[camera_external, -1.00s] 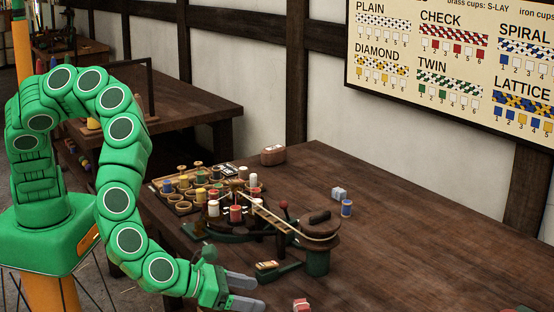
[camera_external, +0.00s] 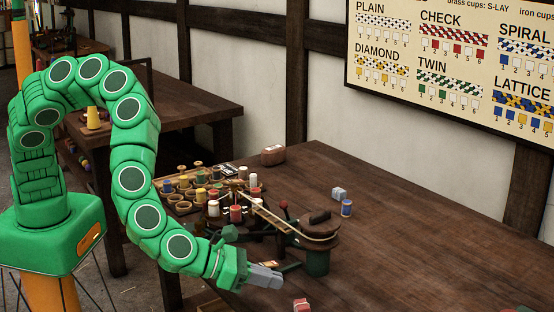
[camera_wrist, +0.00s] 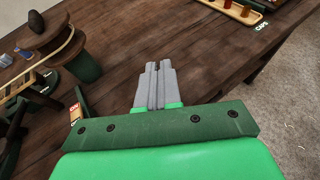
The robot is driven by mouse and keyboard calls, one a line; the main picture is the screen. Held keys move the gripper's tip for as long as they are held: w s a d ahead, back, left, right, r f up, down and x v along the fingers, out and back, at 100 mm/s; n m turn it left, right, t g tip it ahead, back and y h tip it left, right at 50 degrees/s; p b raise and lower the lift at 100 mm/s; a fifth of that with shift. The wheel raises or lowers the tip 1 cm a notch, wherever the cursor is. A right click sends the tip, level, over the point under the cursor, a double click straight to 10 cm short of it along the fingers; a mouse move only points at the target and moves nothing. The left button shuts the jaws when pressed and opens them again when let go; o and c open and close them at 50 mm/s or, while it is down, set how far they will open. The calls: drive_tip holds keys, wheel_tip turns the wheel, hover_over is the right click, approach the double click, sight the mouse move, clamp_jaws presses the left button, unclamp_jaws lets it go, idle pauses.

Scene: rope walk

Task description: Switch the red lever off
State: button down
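The rope machine stands on the dark wooden table. A small plate (camera_wrist: 75,107) with a red patch that seems to read ON shows at the left of the wrist view. My gripper (camera_external: 272,277) is low in front of the machine, left of and below the drum in the outside view. In the wrist view my gripper's grey fingers (camera_wrist: 159,68) are together with nothing between them. They are apart from the lever. The red knob does not show clearly in the wrist view.
A tray with several coloured spools (camera_external: 200,178) sits behind the machine. A red and white piece (camera_external: 301,305) is near the front. The table's right side is mostly clear.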

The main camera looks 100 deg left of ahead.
drive_tip(key=w+a+r+m+g+h, duration=0.1)
drive_tip(key=w+a+r+m+h, duration=0.4)
drive_tip(key=a+r+m, duration=0.45)
drive_tip(key=s+a+f+m+g+y, duration=0.1)
drive_tip(key=s+a+g, duration=0.1)
drive_tip(key=s+a, duration=0.3)
drive_tip(key=s+a+f+m+g+y, duration=0.1)
drive_tip(key=s+a, duration=0.4)
drive_tip(key=a, duration=0.8)
drive_tip(key=s+a+f+m+g+y, duration=0.1)
drive_tip(key=s+a+g, duration=0.4)
drive_tip(key=a, duration=0.5)
drive_tip(key=shift+m+y, duration=0.8)
drive_tip(key=shift+m, duration=0.35)
drive_tip(key=shift+a+f, duration=0.1)
drive_tip(key=shift+f, duration=0.15)
approach(286, 212)
drive_tip(key=shift+s+f, duration=0.15)
drive_tip(key=shift+f, duration=2.15)
